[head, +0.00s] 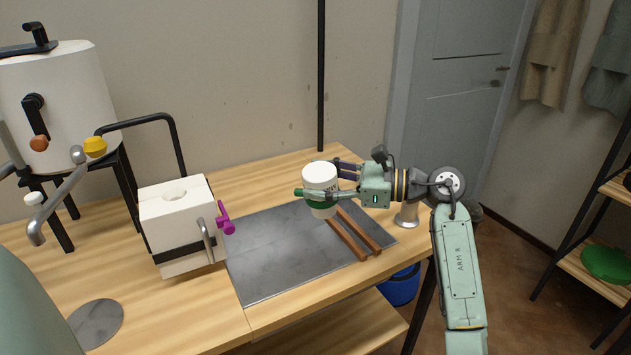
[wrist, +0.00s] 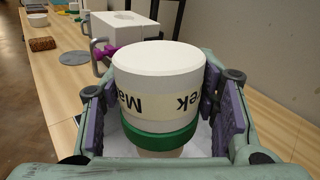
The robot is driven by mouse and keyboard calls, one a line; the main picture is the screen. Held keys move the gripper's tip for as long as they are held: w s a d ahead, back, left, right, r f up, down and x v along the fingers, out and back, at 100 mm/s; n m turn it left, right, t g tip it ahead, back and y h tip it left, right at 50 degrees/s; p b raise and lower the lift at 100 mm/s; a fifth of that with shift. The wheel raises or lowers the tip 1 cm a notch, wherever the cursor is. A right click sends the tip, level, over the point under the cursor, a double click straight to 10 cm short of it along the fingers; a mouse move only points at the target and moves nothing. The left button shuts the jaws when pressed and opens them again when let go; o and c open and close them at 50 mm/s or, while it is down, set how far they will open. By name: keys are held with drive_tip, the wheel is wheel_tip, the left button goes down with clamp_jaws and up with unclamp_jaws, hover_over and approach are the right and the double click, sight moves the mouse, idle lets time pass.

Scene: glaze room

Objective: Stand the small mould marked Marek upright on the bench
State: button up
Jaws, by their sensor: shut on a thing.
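The small mould (head: 320,178) is a white cup-like body with a green band and a pale label. In the wrist view the mould (wrist: 157,78) shows parts of the name Marek in black letters, which look upside down. My gripper (head: 322,192) is shut on the mould from the right side, with purple pads on both sides of it.
Two brown wooden strips (head: 352,235) lie on the slab below and right of the mould. A white block mould (head: 178,225) with a magenta clamp stands to the left. The slab's front left is clear.

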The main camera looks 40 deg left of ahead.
sight(322, 208)
drive_tip(key=n, duration=0.1)
drive_tip(key=n+t, duration=0.1)
drive_tip(key=s+n+h+p, duration=0.1)
drive_tip(key=shift+r+t, duration=0.25)
drive_tip(key=shift+t, duration=0.15)
drive_tip(key=n+t, duration=0.1)
drive_tip(key=n, duration=0.1)
drive_tip(key=s+f+n+t+h, duration=0.1)
drive_tip(key=shift+f+n, duration=0.15)
drive_tip(key=shift+n, duration=0.25)
drive_tip(key=n+t, duration=0.1)
drive_tip(key=f+n+t+b, duration=0.1)
drive_tip(key=t, duration=0.1)
drive_tip(key=shift+s+a+f+n+h, duration=0.1)
drive_tip(key=shift+s+f+n+h, duration=0.15)
drive_tip(key=shift+n+h, duration=0.15)
drive_tip(key=shift+f+n+t+b, duration=0.3)
drive_tip(key=shift+n+t+b, duration=0.4)
drive_tip(key=shift+n+b, duration=0.1)
drive_tip(key=n+t+b, duration=0.1)
drive_tip(key=f+n+t+b, duration=0.1)
drive_tip(key=n+t+b, duration=0.1)
drive_tip(key=shift+w+f, duration=0.1)
drive_tip(key=shift+w, duration=0.1)
drive_tip(key=shift+w+b, duration=0.15)
drive_tip(key=shift+b, duration=0.6)
drive_tip(key=shift+n+t, duration=0.3)
drive_tip(key=shift+t, duration=0.1)
